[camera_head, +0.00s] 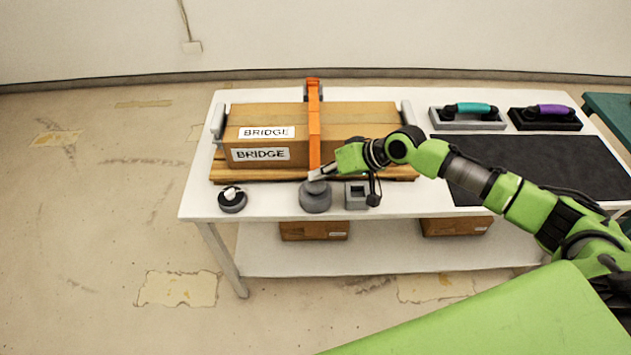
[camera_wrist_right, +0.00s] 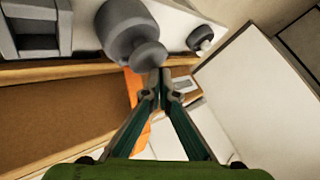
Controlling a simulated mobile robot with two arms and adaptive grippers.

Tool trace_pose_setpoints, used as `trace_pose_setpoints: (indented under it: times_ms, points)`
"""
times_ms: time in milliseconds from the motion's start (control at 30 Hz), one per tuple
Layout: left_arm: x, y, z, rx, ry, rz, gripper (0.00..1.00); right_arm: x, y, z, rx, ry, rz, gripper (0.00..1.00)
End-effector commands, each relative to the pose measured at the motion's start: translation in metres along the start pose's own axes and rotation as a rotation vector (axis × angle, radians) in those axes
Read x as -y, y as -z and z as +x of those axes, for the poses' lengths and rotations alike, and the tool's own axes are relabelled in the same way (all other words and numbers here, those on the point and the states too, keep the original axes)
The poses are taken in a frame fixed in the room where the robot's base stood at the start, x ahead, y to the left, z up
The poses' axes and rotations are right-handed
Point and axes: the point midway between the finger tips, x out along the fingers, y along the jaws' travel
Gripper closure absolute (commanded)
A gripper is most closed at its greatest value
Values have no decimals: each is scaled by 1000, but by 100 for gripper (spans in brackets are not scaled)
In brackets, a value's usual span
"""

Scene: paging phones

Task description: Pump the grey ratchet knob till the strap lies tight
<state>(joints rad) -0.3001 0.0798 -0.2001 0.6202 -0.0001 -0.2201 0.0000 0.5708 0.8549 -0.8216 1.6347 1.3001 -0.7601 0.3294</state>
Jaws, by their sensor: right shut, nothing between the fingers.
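The grey ratchet knob (camera_head: 315,190) stands on the white table in front of the box, and it also shows in the right wrist view (camera_wrist_right: 126,22). An orange strap (camera_head: 313,130) runs over the cardboard box (camera_head: 360,120), which is labelled BRIDGE, and down its front towards the knob. Whether the strap is slack I cannot tell. My right gripper (camera_head: 314,175) is shut and empty, its fingertips at the top of the knob; in the right wrist view the fingertips (camera_wrist_right: 161,75) are together beside the knob's cap. Contact is unclear. My left gripper is not in view.
A grey square holder (camera_head: 357,195) stands right of the knob, and a small dark round item with a white top (camera_head: 232,200) stands left. Teal-handled (camera_head: 468,108) and purple-handled (camera_head: 547,111) phones rest at the back right by a black mat (camera_head: 560,165). Boxes lie on the lower shelf.

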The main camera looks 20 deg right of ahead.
Motion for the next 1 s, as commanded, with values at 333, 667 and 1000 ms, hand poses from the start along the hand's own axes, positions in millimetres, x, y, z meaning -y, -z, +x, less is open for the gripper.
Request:
trace_pose_setpoints:
  times_ms: [333, 667, 1000]
  points:
    - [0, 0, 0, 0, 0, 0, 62, 0, 0, 0, 0, 0, 0, 100]
    - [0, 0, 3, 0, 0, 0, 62, -2, -2, 3, 0, 1, 0, 100]
    - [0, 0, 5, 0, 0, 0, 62, -4, -5, 6, 1, 0, 1, 100]
